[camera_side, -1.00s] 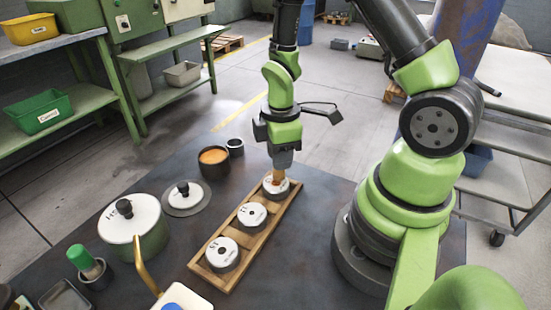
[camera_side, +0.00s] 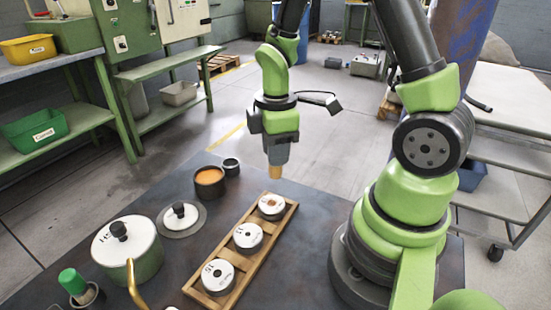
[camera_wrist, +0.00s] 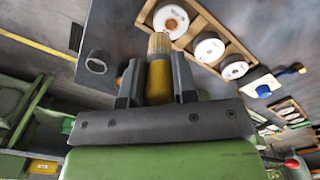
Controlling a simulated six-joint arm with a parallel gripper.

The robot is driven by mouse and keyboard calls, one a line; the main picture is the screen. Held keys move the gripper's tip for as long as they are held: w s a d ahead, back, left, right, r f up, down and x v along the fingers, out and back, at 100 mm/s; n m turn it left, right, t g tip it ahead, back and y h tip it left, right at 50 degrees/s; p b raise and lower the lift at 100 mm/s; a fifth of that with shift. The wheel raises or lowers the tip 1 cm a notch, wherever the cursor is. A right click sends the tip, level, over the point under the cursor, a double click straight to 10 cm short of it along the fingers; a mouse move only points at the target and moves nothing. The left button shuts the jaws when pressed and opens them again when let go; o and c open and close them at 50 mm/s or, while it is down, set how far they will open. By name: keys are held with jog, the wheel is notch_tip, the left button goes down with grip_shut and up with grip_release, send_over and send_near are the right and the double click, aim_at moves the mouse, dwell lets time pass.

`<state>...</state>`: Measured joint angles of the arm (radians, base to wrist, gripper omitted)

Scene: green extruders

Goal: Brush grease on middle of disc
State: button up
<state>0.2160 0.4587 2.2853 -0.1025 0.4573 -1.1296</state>
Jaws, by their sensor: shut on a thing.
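My gripper (camera_side: 277,165) is shut on a brush (camera_wrist: 158,75) with a yellow handle and tan bristles. The brush points down and hangs above the far end of the wooden tray (camera_side: 233,277). Three white discs sit in a row in the tray. The far disc (camera_side: 271,205) has a brownish smear on its middle. The middle disc (camera_side: 247,237) and the near disc (camera_side: 217,276) look clean and white. In the wrist view the bristles are close in the picture to the disc (camera_wrist: 171,20) at the tray's end, but apart from it.
An open pot of orange grease (camera_side: 209,180) stands left of the tray, with a small dark cup (camera_side: 231,166) beside it. A lid (camera_side: 181,217) and a white-topped green pot (camera_side: 125,250) stand further left. A green-capped brush (camera_side: 74,283) sits at the front left.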

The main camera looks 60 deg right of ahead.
aim_at(276, 174)
jog(key=shift+r, duration=0.15)
jog(key=shift+r, duration=1.45)
jog(key=shift+f, duration=3.45)
jog(key=shift+f, duration=1.1)
jog(key=shift+s+a+r, duration=0.1)
jog(key=shift+s+a, duration=0.1)
jog(key=shift+a, duration=1.75)
jog(key=shift+w+d, duration=0.2)
jog(key=shift+d, duration=1.8)
